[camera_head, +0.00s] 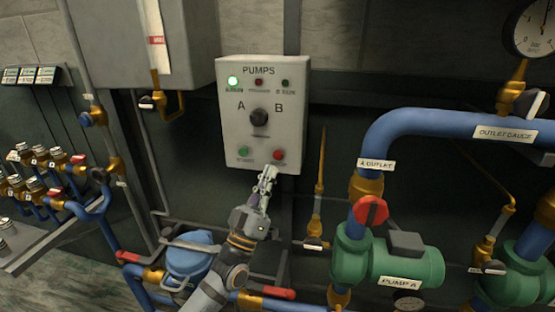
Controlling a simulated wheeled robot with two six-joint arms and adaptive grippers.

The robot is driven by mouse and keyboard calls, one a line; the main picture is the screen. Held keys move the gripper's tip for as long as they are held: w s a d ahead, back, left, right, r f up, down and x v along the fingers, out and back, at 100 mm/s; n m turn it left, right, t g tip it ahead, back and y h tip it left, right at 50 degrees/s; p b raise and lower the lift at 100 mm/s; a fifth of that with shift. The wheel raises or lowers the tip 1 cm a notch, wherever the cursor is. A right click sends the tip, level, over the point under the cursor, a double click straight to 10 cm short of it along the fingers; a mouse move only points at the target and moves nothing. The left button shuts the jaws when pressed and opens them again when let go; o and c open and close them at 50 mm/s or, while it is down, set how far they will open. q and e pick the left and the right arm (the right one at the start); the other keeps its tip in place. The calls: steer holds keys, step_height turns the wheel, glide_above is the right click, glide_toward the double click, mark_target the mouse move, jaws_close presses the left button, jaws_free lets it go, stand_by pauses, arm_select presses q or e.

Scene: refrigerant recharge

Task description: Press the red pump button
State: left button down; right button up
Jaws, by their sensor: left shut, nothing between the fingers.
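The pump control box (236,135) is a pale panel labelled PUMPS on the wall. The red pump button (279,155) is at its lower right, beside a green button (243,152) at its lower left. A black A/B selector knob (259,117) sits in the middle, and a green lamp (233,81) glows at the upper left. My left gripper (268,175) is shut and empty, its tips pointing up just below and left of the red button. I cannot tell whether they touch the box's lower edge. My right gripper is not in view.
A green pump (420,265) labelled PUMP A, a red valve handle (371,211) and a blue outlet pipe (400,127) stand to the right. Several small valves and blue pipes (95,222) crowd the left. A grey cabinet (185,45) hangs at the upper left.

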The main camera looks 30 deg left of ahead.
mark_target(278, 155)
arm_select(q)
steer(key=w, duration=0.2)
steer(key=w+a+b, duration=0.1)
steer(key=w, duration=0.1)
steer(key=shift+w+a, duration=0.1)
steer(key=shift+w, duration=0.25)
stand_by(0.4)
stand_by(0.8)
steer(key=shift+w+a+b, duration=0.1)
steer(key=shift+w+b, duration=0.25)
steer(key=shift+w, duration=0.05)
steer(key=shift+w+a+b, duration=0.15)
steer(key=shift+w+b, duration=0.15)
steer(key=shift+w, duration=0.15)
stand_by(0.6)
steer(key=shift+s, duration=0.1)
steer(key=shift+s+d+p, duration=0.25)
steer(key=shift+s+p, duration=0.35)
steer(key=shift+s, duration=0.2)
